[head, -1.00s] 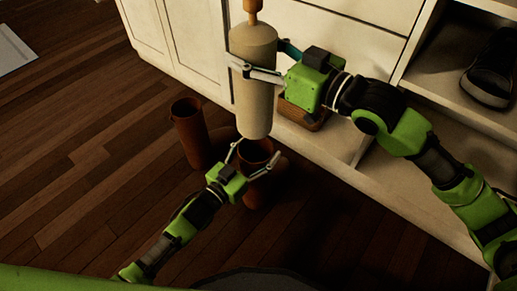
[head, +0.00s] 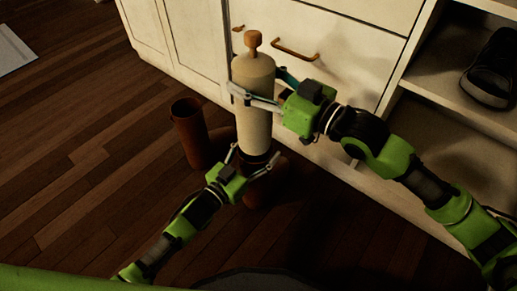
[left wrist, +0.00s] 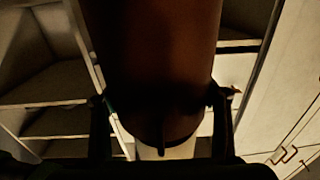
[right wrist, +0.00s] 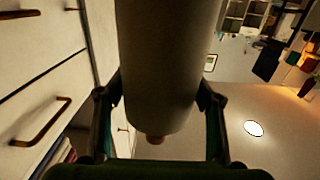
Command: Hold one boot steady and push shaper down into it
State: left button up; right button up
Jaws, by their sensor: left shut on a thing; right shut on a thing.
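A cream shaper (head: 254,115) with a wooden knob on top stands upright, its lower end at the mouth of a brown boot (head: 262,190). How deep it sits inside is hidden. My right gripper (head: 257,97) is shut on the upper part of the shaper, which fills the right wrist view (right wrist: 168,65). My left gripper (head: 252,160) is shut on the boot's shaft near its top. The boot (left wrist: 155,55) is dark between the fingers in the left wrist view. A second brown boot (head: 190,135) stands upright to the left, apart from both grippers.
A white cabinet (head: 180,45) with drawers and a brass handle (head: 295,50) stands close behind. An open shelf on the right holds a dark shoe (head: 490,70). The wooden floor (head: 80,150) is clear at the left.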

jog(key=shift+f, duration=1.55)
jog(key=o, duration=1.6)
jog(key=shift+o, duration=0.2)
jog(key=v, duration=1.2)
jog(key=shift+r, duration=0.1)
pick_arm(q)
jog(key=o, duration=1.6)
jog(key=shift+o, duration=0.2)
